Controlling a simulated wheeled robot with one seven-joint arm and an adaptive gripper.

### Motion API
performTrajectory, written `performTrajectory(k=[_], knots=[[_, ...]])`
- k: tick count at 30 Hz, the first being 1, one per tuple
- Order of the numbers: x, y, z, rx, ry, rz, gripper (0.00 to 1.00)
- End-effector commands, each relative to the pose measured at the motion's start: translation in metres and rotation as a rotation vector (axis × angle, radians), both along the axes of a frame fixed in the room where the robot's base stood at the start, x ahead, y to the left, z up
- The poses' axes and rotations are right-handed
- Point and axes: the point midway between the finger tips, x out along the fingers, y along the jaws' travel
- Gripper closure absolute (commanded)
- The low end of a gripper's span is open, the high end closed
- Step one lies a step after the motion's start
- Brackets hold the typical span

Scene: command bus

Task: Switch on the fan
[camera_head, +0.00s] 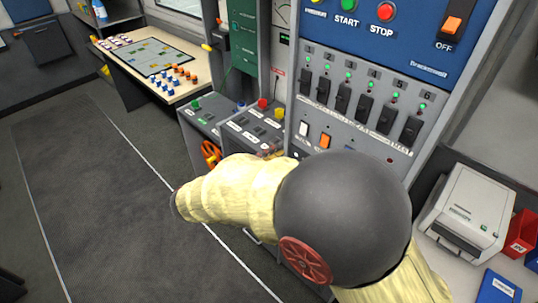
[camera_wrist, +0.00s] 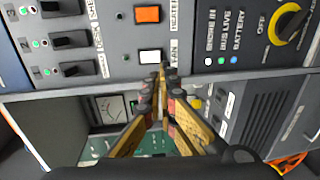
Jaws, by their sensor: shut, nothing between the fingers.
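The fan switch (camera_wrist: 150,57) is a white rocker with the label FAN beside it in the wrist view. A small dark dot, perhaps an unlit lamp, is on its other side. In the head view a white rocker (camera_head: 303,129) shows on the grey panel just above my arm. My gripper (camera_wrist: 162,69) is shut and empty. Its fingertips appear just below the fan switch in the wrist view, very near its lower edge; I cannot tell whether they touch it. In the head view my gripper is hidden behind my arm.
An orange rocker (camera_wrist: 147,14) sits beside the fan switch. A row of black breakers (camera_head: 343,98) with green lamps is above. A yellow-ringed rotary knob (camera_wrist: 288,23) is at right in the wrist view. A printer-like box (camera_head: 468,213) stands at right. Floor (camera_head: 85,200) at left is clear.

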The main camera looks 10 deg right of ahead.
Motion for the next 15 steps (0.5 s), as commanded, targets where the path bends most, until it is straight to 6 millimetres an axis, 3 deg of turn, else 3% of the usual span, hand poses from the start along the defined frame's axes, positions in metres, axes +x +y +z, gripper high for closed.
performTrajectory(k=[9, 15], knots=[[0.036, -0.051, -0.01, 0.0, 0.0, -0.004, 1.0], [0.05, -0.071, -0.012, 0.0, 0.0, -0.003, 1.0]])
